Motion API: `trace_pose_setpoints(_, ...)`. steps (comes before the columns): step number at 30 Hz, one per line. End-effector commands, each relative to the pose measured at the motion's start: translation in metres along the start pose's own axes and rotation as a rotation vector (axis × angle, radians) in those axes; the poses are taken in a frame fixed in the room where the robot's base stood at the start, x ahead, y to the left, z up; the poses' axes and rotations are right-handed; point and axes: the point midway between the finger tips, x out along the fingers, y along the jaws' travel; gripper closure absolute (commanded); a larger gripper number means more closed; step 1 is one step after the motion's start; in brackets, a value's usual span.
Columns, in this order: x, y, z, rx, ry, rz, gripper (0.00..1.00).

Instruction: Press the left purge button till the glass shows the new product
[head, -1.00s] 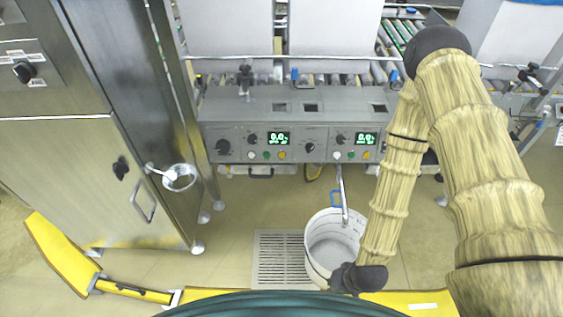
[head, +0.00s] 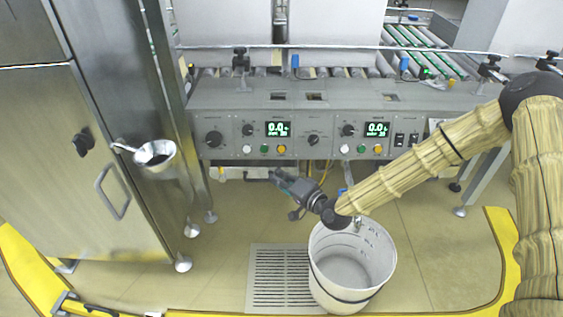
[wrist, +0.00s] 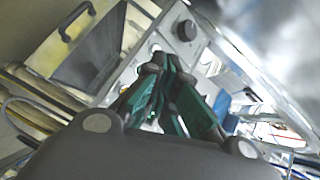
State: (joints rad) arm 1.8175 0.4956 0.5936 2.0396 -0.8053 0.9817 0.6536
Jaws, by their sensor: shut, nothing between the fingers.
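The grey control panel (head: 215,125) has two sets of controls. The left set has a lit display (head: 278,129) above a white button (head: 246,149), a green button (head: 265,149) and a yellow button (head: 281,149). I cannot read which is the purge button. My gripper (head: 277,174) is shut and empty, appearing just below the left buttons, with no clear contact. In the wrist view its green-sided fingers (wrist: 156,67) point at the panel face near a dark knob (wrist: 187,30). I cannot make out a sight glass or product level.
A white bucket (head: 318,280) stands on the floor below my forearm, beside a floor grate (head: 262,285). A steel cabinet (head: 75,200) with a round metal cup (head: 165,165) stands at left. Rollers (head: 225,72) lie behind the panel. Yellow edging borders the floor.

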Motion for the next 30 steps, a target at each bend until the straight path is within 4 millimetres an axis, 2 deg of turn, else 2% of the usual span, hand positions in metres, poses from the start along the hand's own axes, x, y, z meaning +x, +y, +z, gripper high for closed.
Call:
trace_pose_setpoints(3, 0.009, -0.005, -0.017, 0.008, 0.03, -0.061, 1.0)
trace_pose_setpoints(6, 0.012, -0.011, -0.024, 0.012, 0.041, -0.086, 1.0)
trace_pose_setpoints(20, 0.014, -0.013, -0.027, 0.013, 0.044, -0.094, 1.0)
trace_pose_setpoints(30, 0.036, 0.002, -0.042, 0.011, 0.045, -0.094, 1.0)
